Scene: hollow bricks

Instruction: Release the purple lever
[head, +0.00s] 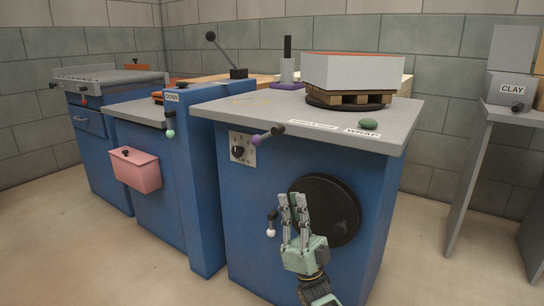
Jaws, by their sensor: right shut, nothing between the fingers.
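My left gripper is not in view.
A black round disc (325,211) is behind my right gripper, and a white-tipped lever (271,226) is just left of it. A dial plate (242,149) sits left of the purple lever. A green button (369,124) and a large white block (352,72) on a turntable are on top.

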